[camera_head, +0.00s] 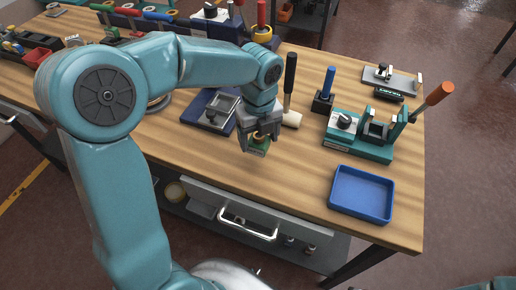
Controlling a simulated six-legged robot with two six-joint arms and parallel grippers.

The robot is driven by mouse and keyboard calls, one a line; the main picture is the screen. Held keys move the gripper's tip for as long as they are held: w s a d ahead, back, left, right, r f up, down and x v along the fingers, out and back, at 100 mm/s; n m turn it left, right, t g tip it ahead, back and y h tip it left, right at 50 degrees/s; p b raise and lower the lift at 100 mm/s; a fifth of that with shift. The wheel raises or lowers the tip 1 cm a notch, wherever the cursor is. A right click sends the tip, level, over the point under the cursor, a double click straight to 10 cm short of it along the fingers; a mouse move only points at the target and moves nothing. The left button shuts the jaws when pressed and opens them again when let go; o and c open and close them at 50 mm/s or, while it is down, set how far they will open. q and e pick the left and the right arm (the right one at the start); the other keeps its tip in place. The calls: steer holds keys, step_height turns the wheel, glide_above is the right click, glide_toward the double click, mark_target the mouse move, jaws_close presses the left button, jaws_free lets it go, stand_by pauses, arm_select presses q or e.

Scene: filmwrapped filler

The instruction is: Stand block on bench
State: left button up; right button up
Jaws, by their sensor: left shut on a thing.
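My left arm reaches in from the left over the wooden bench (300,180). Its left gripper (259,139) points down near the bench's front edge, shut on a small block (259,150). My right gripper is not in view.
A blue tray (361,194) lies at the front right. Behind it stand a green fixture (360,135), an orange-handled tool (432,100), a blue-handled tool (329,83) and a mallet (290,85). A dark blue base with a metal frame (215,110) sits left of the gripper.

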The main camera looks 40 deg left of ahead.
mark_target(258, 149)
arm_select(q)
step_height(258, 149, down, 4)
steer(key=shift+f, duration=0.25)
steer(key=shift+a+f, duration=0.1)
steer(key=shift+f, duration=0.2)
steer(key=shift+f, duration=0.1)
steer(key=o, duration=1.2)
step_height(258, 149, up, 12)
steer(key=shift+r, duration=0.2)
